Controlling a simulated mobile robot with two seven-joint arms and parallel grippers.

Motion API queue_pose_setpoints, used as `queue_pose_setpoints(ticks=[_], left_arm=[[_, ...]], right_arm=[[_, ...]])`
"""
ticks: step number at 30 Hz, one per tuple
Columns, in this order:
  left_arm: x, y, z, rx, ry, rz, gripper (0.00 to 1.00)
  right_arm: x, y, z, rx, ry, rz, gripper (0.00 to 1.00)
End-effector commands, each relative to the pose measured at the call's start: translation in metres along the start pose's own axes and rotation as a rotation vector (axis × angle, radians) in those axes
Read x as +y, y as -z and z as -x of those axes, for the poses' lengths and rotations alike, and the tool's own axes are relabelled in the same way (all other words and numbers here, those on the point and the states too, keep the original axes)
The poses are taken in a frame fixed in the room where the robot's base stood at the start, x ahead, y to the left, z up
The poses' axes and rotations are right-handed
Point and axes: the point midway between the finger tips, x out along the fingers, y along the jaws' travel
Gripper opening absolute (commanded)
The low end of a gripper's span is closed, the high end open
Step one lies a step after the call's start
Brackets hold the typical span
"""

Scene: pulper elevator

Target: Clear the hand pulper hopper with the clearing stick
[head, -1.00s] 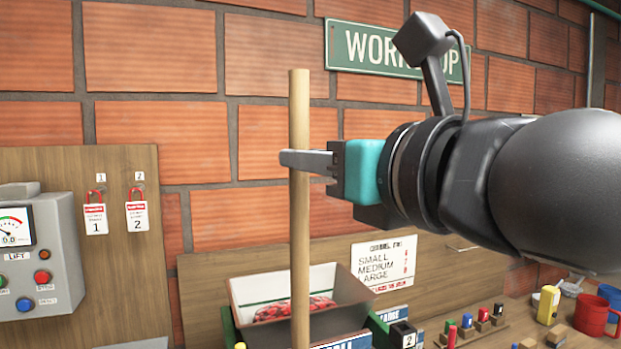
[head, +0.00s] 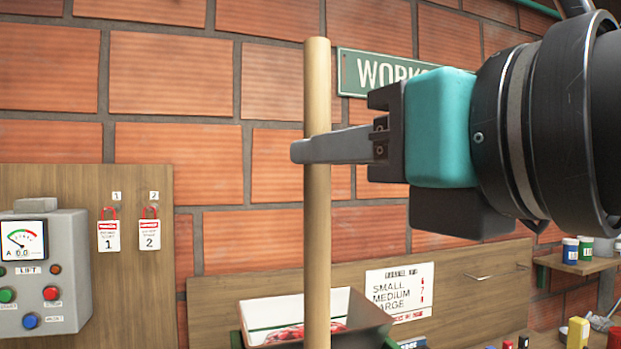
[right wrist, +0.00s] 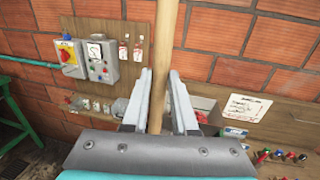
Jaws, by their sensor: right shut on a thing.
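The clearing stick (head: 318,235) is a long pale wooden rod, upright in the head view. My right gripper (head: 318,148) is shut on its upper part, with a short length of stick above the fingers. In the right wrist view the stick (right wrist: 161,60) stands between the fingers (right wrist: 163,85). The hopper (head: 365,312) is at the bottom of the head view, with red coffee cherries (head: 290,334) inside. The stick passes in front of the hopper in the picture. Its lower end is out of frame, so I cannot tell if it touches the cherries. My left gripper is not in view.
A grey control box (head: 45,270) with a dial and buttons is on the wooden panel at left, beside two red-and-white lockout tags (head: 108,232). A size sign (head: 400,290) is behind the hopper. A yellow item (head: 577,333) and small containers (head: 570,250) are at right.

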Motion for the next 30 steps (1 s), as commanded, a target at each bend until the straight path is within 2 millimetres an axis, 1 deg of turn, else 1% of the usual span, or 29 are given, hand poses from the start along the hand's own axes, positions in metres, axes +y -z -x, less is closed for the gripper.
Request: queue_pose_setpoints(ticks=[1,7,12,15,30], left_arm=[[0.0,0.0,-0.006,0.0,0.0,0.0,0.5],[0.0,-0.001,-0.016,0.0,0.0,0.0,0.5],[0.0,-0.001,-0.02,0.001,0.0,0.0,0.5],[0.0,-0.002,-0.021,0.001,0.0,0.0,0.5],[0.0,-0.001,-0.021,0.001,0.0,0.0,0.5]], right_arm=[[0.004,0.001,0.006,-0.006,-0.002,0.002,0.0],[0.016,0.001,0.027,-0.005,-0.002,0.003,0.0],[0.025,-0.001,0.043,-0.004,-0.002,0.002,0.0],[0.028,0.0,0.049,-0.002,-0.001,0.0,0.0],[0.028,-0.001,0.05,-0.001,0.0,-0.001,0.0]])
